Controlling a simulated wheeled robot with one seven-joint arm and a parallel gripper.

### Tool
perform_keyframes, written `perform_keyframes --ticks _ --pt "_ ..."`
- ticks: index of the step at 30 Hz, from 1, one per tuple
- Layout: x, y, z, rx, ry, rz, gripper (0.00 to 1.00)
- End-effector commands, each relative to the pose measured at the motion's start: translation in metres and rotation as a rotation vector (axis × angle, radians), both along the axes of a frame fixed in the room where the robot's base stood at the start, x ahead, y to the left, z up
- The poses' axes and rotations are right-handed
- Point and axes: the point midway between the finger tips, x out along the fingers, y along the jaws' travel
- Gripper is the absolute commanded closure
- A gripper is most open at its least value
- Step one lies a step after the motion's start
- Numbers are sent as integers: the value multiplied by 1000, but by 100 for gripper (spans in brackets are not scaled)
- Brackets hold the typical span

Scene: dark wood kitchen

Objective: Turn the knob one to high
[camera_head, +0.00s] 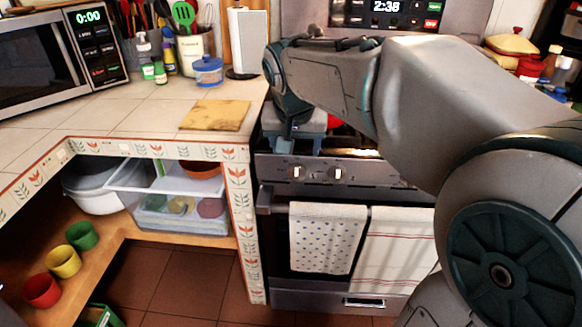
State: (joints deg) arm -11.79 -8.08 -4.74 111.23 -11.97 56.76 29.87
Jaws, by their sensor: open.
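The stove's front panel (272,168) is below my arm. Two light knobs show on it, a left knob (297,173) and a right knob (337,173). The panel's right part is hidden behind my arm, so other knobs there cannot be seen. No label marks which is knob one, and the knob settings are too small to read. My gripper (303,146) points down over the stove's front left, just above and behind the left knob in the picture. It is open and appears empty. Its fingertips are small and dark, and contact with the panel cannot be told.
Two towels, one dotted (325,238) and one striped (390,250), hang on the oven door. The tiled counter (130,120) with a cutting board (216,115) borders the stove on the left. A red thing on the stovetop is mostly hidden. The floor (190,280) before the lower shelf is partly clear.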

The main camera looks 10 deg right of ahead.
Motion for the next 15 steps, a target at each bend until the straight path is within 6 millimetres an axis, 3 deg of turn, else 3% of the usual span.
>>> perform_keyframes --ticks 9,15 --pt "24 -8 -67 -1 6 0 36" --pt "36 -12 -95 0 3 1 36"
